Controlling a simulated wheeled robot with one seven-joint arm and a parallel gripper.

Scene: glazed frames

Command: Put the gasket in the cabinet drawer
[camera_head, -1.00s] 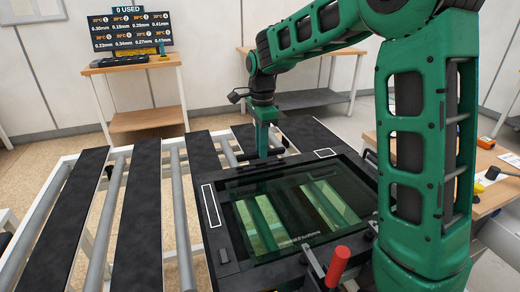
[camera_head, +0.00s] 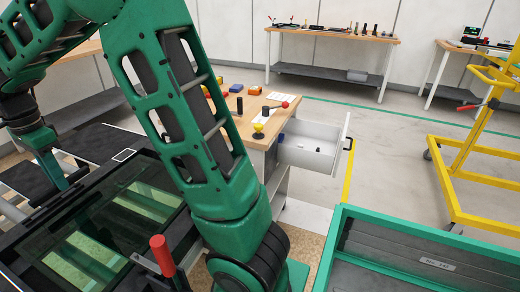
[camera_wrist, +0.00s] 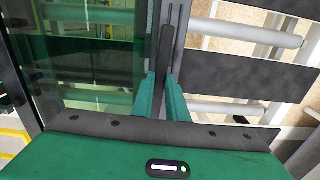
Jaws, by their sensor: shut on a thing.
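In the wrist view, my gripper (camera_wrist: 162,98) has its two green fingers closed about a thin dark strip, which looks like the gasket (camera_wrist: 166,48). The strip runs along the edge of the glazed frame (camera_wrist: 88,68). I cannot tell whether it is clear of the surface below. In the head view, my gripper (camera_head: 66,184) points down beside the glazed frame (camera_head: 28,226) at the left, and the gasket is not discernible there. The white cabinet drawer (camera_head: 310,158) stands open at centre right, apart from my gripper. A small dark item lies inside it.
The wooden cabinet top (camera_head: 236,122) holds several small tools and coloured blocks. A red-handled clamp (camera_head: 162,254) stands at the frame's near corner. A green bin (camera_head: 338,238) with grey panels fills the front right. A yellow cart (camera_head: 462,180) stands beyond; floor between is clear.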

